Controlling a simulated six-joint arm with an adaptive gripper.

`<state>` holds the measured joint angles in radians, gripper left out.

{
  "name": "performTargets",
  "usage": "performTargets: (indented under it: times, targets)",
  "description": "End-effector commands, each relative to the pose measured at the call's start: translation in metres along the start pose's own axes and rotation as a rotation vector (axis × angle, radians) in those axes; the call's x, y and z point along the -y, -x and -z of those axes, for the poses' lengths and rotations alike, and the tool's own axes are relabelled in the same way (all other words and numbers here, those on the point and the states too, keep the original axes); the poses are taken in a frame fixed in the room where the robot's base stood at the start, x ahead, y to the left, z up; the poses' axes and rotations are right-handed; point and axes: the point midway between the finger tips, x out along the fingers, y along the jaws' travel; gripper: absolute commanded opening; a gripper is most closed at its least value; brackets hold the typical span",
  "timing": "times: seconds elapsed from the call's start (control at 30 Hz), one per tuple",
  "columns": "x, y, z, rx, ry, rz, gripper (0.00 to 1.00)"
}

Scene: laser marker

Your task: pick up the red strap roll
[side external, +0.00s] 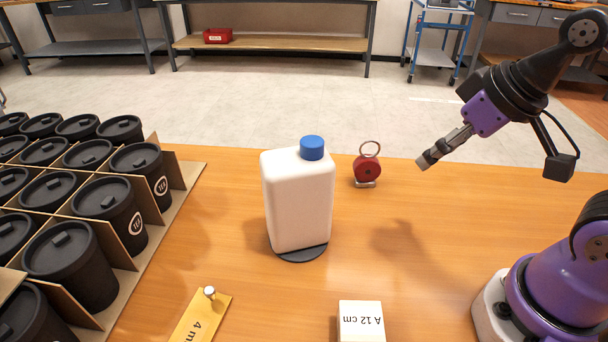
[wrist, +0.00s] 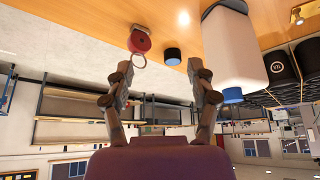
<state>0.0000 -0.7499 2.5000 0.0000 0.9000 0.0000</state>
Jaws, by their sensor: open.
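The red strap roll (side external: 367,171) stands upright on the wooden table near its far edge, right of the white bottle. A metal ring rises from its top and a small metal piece shows at its foot. In the wrist view, which is upside down, the red strap roll (wrist: 139,42) is left of centre, with its ring toward my gripper. My gripper (side external: 425,161) is in the air to the right of the roll and apart from it. Its two fingers are spread and empty in the wrist view (wrist: 160,72).
A tall white bottle (side external: 298,205) with a blue cap stands left of the roll. A box of black lidded cups (side external: 197,172) fills the left side. A yellow tag (side external: 200,318) and a white block (side external: 361,320) are in front. A small dark cylinder (wrist: 173,56) shows in the wrist view.

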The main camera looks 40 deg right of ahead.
Motion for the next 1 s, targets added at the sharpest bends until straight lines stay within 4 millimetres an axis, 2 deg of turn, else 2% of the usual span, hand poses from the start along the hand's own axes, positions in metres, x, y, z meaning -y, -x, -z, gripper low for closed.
performTargets:
  times: [0.2,0.37,0.5,0.63,0.8,0.9,1.0]
  targets:
    - [0.000,-0.001,0.005,0.011,0.024,0.004,0.66]
    - [-0.004,-0.011,0.034,0.072,0.185,0.052,0.66]
    - [-0.021,-0.034,0.069,0.124,0.408,0.151,0.66]
    - [-0.045,-0.062,0.090,0.133,0.597,0.256,0.66]
    - [-0.073,-0.089,0.098,0.109,0.763,0.356,0.66]
    - [-0.081,-0.097,0.099,0.096,0.811,0.384,0.66]
    - [-0.079,-0.108,0.097,0.092,0.828,0.397,0.66]
